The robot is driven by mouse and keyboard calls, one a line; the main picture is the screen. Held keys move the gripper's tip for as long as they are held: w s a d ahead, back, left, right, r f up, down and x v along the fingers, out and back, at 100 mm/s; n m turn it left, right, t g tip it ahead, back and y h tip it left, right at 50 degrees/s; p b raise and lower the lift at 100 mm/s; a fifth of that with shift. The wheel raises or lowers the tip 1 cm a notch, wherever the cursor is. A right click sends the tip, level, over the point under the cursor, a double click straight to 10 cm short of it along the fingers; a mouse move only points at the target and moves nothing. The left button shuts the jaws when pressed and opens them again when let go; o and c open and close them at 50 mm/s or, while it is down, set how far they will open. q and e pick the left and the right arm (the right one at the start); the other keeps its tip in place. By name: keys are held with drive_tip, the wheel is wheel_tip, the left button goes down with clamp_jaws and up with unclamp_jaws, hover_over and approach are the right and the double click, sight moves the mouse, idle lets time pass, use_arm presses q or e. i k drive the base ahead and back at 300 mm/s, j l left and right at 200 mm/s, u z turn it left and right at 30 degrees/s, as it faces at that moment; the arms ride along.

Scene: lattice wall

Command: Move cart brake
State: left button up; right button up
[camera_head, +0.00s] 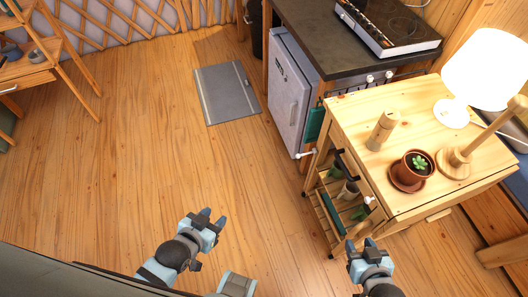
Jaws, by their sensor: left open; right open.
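A light wooden cart (415,134) with slatted lower shelves stands at the right. Small dark feet or casters show at the bottom of its legs, too small to make out a brake on them. My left gripper (212,214) is open and empty above the bare floor, left of the cart and apart from it. My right gripper (361,244) is open and empty near the cart's front lower side. I cannot tell whether it touches the cart.
The cart top holds a lit lamp (488,68), a wooden cylinder (382,131) and a potted succulent (411,168). A counter (330,40) with a white fridge door (288,95) stands behind. A grey mat (227,92) lies on the floor.

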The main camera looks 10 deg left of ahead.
sight(306, 154)
drive_tip(key=j+z, duration=0.35)
drive_tip(key=j, duration=0.25)
drive_tip(key=k+j+z, duration=0.15)
drive_tip(key=j+z, duration=0.2)
drive_tip(key=j, duration=0.25)
